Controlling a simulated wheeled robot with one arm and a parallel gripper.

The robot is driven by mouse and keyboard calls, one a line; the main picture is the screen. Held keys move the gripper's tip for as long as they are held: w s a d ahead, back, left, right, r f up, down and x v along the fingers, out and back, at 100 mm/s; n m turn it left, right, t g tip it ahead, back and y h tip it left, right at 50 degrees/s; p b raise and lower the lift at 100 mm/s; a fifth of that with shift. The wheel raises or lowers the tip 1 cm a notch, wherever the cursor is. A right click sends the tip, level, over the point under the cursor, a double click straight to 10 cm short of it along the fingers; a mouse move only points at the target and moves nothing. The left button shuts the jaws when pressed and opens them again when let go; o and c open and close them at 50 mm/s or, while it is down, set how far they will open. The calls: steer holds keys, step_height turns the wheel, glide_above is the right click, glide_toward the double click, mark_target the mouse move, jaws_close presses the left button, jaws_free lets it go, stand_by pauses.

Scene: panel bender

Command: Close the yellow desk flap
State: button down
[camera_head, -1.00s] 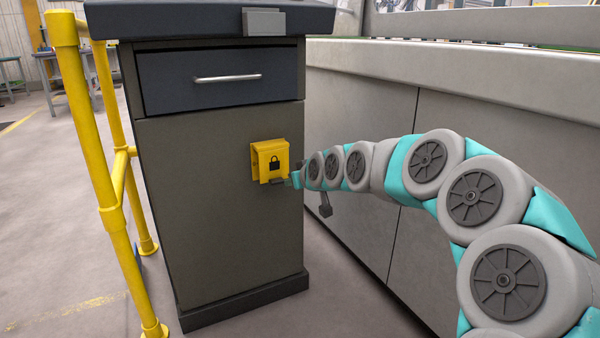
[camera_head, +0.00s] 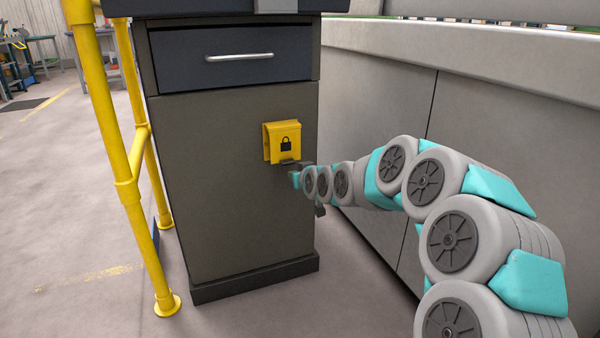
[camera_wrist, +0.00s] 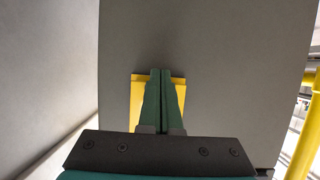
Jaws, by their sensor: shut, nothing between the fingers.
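The yellow flap (camera_head: 283,138) with a black padlock mark is on the upper right front of the dark grey desk cabinet (camera_head: 225,205). Its lower part appears to stand out a little from the panel; how far I cannot tell. My gripper (camera_head: 289,165) is at the flap's lower edge, and whether it touches is unclear. In the wrist view my gripper (camera_wrist: 160,72) has its green fingers together, empty, in front of the flap (camera_wrist: 136,97). The fingers hide the flap's middle there.
A drawer (camera_head: 235,57) with a silver handle is above the flap. A yellow railing (camera_head: 122,165) stands left of the cabinet. A long grey machine housing (camera_head: 470,140) runs along the right, close to my arm. The floor at left is open.

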steer(key=shift+x, duration=0.9)
steer(key=shift+r, duration=0.1)
steer(key=s+d+f, duration=0.3)
steer(key=s+f, duration=0.3)
steer(key=s, duration=0.4)
steer(key=shift+s+d+p, duration=0.2)
steer(key=shift+s+p, duration=0.1)
steer(key=shift+p, duration=0.1)
stand_by(1.8)
